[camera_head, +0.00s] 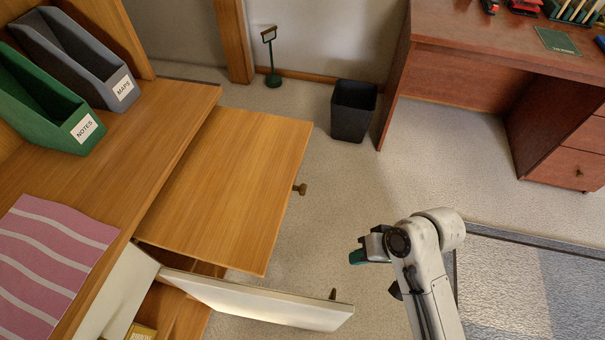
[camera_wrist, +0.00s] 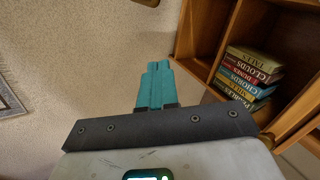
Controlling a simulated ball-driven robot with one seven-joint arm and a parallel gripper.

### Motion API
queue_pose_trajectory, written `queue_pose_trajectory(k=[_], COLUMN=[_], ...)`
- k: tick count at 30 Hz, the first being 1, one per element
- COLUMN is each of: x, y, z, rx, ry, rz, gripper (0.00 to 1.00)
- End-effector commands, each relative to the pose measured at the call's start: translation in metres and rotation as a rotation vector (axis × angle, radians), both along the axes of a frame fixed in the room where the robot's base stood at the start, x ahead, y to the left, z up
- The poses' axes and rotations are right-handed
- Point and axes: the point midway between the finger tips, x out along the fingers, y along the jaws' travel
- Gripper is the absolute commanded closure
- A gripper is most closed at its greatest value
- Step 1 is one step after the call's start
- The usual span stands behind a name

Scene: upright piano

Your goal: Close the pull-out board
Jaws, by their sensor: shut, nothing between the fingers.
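The pull-out board (camera_head: 235,180) is a flat wooden panel. It sticks out to the right from under the desk top in the head view, with a small brass knob (camera_head: 300,189) on its front edge. My gripper (camera_head: 357,257) is to the right of and nearer than the board, apart from it, over open floor. Its teal fingers (camera_wrist: 155,85) are together with nothing between them in the wrist view. A small brass piece (camera_wrist: 148,2) shows at the top of the wrist view; I cannot tell which part it is.
A white-faced door (camera_head: 262,299) with a knob (camera_head: 333,294) stands open below the board. Books (camera_wrist: 245,75) sit in a wooden compartment. Green (camera_head: 50,105) and grey (camera_head: 75,60) file holders stand on the desk top. A black bin (camera_head: 353,112) stands behind on open floor.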

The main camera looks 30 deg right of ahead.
Motion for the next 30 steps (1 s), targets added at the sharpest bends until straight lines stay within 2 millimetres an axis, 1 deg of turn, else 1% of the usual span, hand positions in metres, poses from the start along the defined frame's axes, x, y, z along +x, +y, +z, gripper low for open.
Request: queue_pose_trajectory(k=[1,3,5,9,12,15,18,22,26,30], x=[0.006,0.014,0.021,0.037,0.047,0.055,0.059,0.062,0.068,0.079], y=[-0.001,-0.002,-0.003,-0.007,-0.009,-0.012,-0.014,-0.014,-0.008,0.004], z=[0.030,0.052,0.071,0.115,0.142,0.161,0.172,0.174,0.166,0.151], rx=[0.030,0.074,0.113,0.203,0.260,0.304,0.333,0.349,0.351,0.350], ry=[-0.011,-0.026,-0.038,-0.068,-0.087,-0.100,-0.110,-0.114,-0.113,-0.112], rz=[-0.027,-0.064,-0.096,-0.165,-0.206,-0.237,-0.257,-0.267,-0.267,-0.264], gripper=[1.00,1.00,1.00,1.00,1.00,1.00,1.00,1.00,1.00,1.00])
